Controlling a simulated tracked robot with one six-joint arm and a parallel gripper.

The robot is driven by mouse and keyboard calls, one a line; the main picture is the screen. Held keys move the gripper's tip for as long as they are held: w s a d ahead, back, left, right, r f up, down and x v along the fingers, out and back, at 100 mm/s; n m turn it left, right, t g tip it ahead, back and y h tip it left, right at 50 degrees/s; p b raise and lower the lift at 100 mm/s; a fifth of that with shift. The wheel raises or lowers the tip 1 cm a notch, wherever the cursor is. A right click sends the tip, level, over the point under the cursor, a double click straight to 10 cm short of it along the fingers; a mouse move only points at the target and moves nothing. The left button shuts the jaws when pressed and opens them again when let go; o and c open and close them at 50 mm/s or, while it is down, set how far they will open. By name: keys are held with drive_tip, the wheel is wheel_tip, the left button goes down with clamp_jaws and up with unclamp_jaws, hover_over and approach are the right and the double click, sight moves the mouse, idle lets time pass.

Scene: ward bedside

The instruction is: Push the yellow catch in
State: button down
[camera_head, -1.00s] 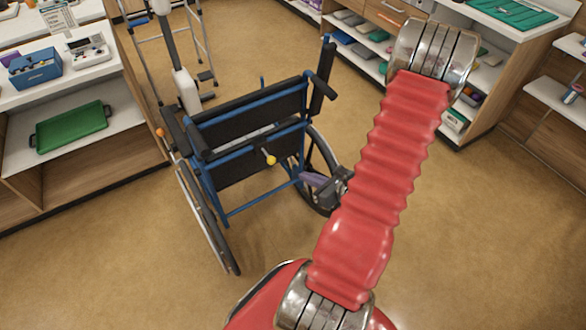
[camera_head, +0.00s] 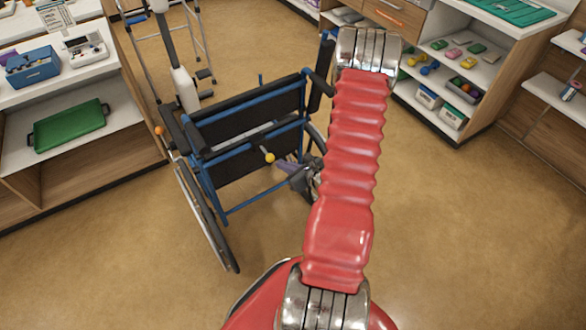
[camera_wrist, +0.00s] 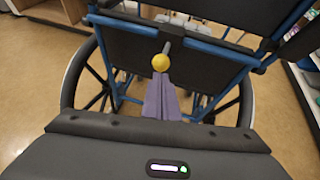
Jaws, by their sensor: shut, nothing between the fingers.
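The yellow catch (camera_head: 269,157) is a round knob on a thin grey rod at the back of the blue-framed wheelchair (camera_head: 251,108). In the wrist view the catch (camera_wrist: 161,62) is near the middle top, with its rod running up behind it. My gripper (camera_head: 279,163) has purple fingers, shut and empty, just right of the knob in the head view. In the wrist view the fingers of my gripper (camera_wrist: 161,76) point at the knob from just below it. I cannot tell whether they touch it. My red arm hides part of the right wheel.
A counter with a green tray (camera_head: 68,130) and a blue box (camera_head: 33,67) stands at the left. A walking frame (camera_head: 198,40) is behind the wheelchair. Shelves (camera_head: 462,72) stand at the right. The floor in front is clear.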

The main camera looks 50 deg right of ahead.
drive_tip(key=shift+w+f, duration=0.2)
drive_tip(key=shift+w, duration=0.85)
drive_tip(key=shift+w+d, duration=0.2)
drive_tip(key=shift+w, duration=0.45)
drive_tip(key=shift+w+d, duration=0.2)
drive_tip(key=shift+w, duration=0.45)
approach(273, 157)
drive_tip(key=v, duration=0.3)
drive_tip(key=f+v, duration=0.1)
drive_tip(key=v, duration=0.1)
drive_tip(key=shift+s, duration=0.4)
